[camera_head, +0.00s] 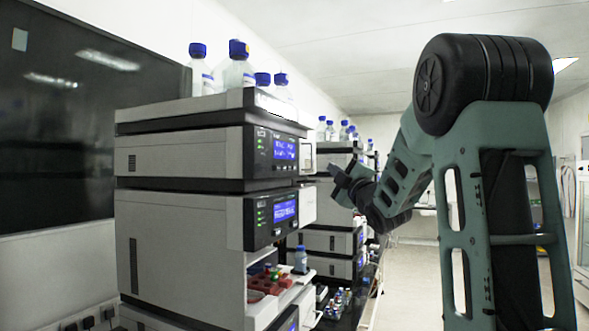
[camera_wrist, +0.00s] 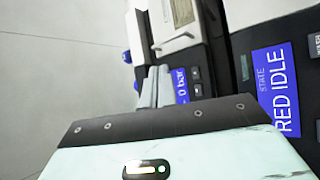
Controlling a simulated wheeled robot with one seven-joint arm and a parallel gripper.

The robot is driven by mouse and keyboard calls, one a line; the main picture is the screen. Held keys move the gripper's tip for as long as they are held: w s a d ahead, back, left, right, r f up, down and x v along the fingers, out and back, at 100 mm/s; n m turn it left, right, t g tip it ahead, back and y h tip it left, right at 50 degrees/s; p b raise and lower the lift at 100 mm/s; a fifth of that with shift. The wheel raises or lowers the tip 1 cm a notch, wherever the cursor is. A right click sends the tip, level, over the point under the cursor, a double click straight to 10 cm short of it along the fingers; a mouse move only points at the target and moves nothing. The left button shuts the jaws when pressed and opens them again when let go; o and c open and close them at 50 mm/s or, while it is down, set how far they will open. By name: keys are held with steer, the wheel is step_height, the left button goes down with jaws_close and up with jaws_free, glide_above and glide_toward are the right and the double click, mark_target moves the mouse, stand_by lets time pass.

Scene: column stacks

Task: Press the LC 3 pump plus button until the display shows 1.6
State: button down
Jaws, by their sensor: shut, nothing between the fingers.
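My gripper (camera_head: 335,169) is shut and empty, held in front of the instrument stacks at the right of the near stack. In the wrist view its two grey fingers (camera_wrist: 154,86) are together and point toward a small blue display (camera_wrist: 181,86) that reads about "0 bar", partly hidden. Small dark buttons (camera_wrist: 196,82) sit beside this display. I cannot make out their signs, nor whether a fingertip touches the panel. No label names the LC 3 pump legibly.
The near stack (camera_head: 185,160) has two lit blue displays (camera_head: 284,149) and blue-capped bottles (camera_head: 238,68) on top. An open shelf with red vials (camera_head: 262,284) juts out below. Further stacks (camera_head: 330,240) stand behind. Open floor (camera_head: 412,285) lies to the right.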

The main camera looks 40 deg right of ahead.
mark_target(294, 168)
steer(key=w+a, duration=0.3)
steer(key=w, duration=0.4)
steer(key=shift+w, duration=0.15)
steer(key=shift+w+a+f, duration=0.1)
stand_by(2.0)
steer(key=shift+w+b, duration=0.25)
steer(key=shift+b, duration=0.25)
